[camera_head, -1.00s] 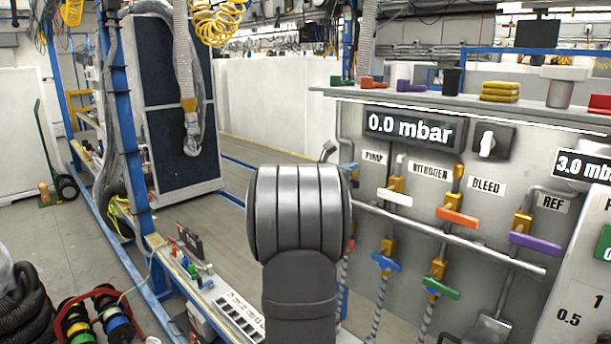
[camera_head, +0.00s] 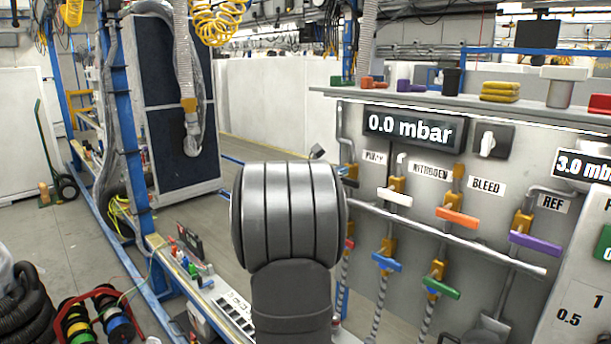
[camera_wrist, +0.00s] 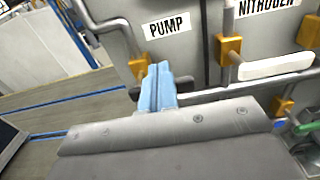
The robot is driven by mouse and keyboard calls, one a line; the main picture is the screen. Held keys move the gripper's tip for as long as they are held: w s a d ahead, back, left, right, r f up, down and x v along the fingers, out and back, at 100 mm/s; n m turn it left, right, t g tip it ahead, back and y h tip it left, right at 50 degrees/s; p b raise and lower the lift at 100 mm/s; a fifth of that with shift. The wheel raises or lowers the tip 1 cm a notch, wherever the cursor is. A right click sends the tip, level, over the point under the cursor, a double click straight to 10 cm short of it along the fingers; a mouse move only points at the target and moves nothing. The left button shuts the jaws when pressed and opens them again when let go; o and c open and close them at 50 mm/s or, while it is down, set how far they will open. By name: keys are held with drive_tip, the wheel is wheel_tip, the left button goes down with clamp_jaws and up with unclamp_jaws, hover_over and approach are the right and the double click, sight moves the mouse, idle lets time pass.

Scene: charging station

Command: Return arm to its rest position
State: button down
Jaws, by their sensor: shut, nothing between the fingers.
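In the wrist view, the grey screwed housing of my gripper (camera_wrist: 165,132) fills the lower part of the picture. In the head view, my own thick grey arm link covers the middle and hides most of the gripper.
The grey valve panel (camera_head: 400,255) with a white handle (camera_head: 394,197), an orange handle (camera_head: 457,218) and a long horizontal pipe (camera_head: 500,254) lies right of my arm. A narrow bench (camera_head: 233,312) and a blue post (camera_head: 128,150) stand left. Open floor (camera_head: 215,240) lies between.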

drive_tip(key=x, duration=0.4)
drive_tip(key=shift+w+d+f, duration=0.2)
drive_tip(key=shift+w+d, duration=0.05)
drive_tip(key=shift+d, duration=0.1)
drive_tip(key=shift+s+d+f, duration=0.2)
drive_tip(key=shift+s+f, duration=0.2)
drive_tip(key=shift+f, duration=0.25)
drive_tip(key=w+a+r, duration=0.2)
drive_tip(key=r, duration=0.1)
drive_tip(key=shift+w+a+r, duration=0.15)
drive_tip(key=shift+w+a, duration=0.15)
drive_tip(key=shift+a, duration=0.05)
